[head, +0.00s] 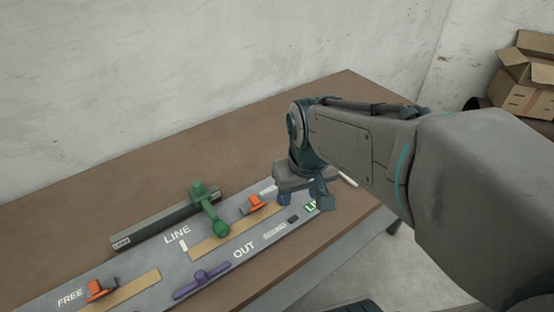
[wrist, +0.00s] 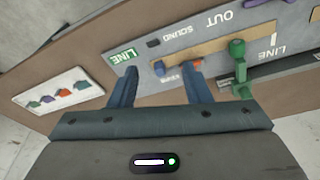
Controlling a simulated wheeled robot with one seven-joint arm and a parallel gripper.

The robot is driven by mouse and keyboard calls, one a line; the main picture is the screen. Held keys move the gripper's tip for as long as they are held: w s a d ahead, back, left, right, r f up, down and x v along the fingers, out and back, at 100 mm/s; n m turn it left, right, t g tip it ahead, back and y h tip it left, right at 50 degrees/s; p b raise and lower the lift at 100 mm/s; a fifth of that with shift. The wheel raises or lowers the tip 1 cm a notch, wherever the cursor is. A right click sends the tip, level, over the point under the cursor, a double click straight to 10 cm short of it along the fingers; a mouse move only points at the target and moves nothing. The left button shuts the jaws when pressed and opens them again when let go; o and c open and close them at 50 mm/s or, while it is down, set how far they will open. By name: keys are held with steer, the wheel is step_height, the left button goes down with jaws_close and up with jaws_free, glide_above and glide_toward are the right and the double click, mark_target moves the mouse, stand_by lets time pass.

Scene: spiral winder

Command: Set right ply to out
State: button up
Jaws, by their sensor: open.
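The control panel (head: 130,290) lies on the brown table. Its right orange slider (head: 254,203) sits toward the right end of a tan track (head: 225,236). The words LINE and OUT are printed beside that track. My gripper (head: 305,200) is over the panel's right end, right of this slider, with its jaws apart and nothing held. In the wrist view, my fingertips (wrist: 160,70) are spread, and the orange slider (wrist: 194,64) shows beside the right finger, partly hidden by it. A small blue piece (wrist: 160,68) shows between the fingers.
A green lever (head: 212,215) reaches over the panel beside the right track, from a dark rail (head: 165,228). Another orange slider (head: 100,288) is by FREE at the left. A purple handle (head: 202,281) lies along the front edge. A white card (wrist: 58,97) with coloured shapes lies beyond the panel.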

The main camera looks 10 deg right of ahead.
steer(key=w+f+n+g+p, duration=0.1)
steer(key=w+f+n, duration=0.1)
steer(key=w, duration=0.5)
steer(key=w+f+n+g+p, duration=0.1)
steer(key=w+f+n, duration=0.15)
steer(key=w, duration=0.55)
steer(key=shift+m, duration=0.35)
step_height(320, 180, down, 14)
steer(key=shift+s+d+f+p, duration=0.1)
steer(key=shift+p, duration=0.5)
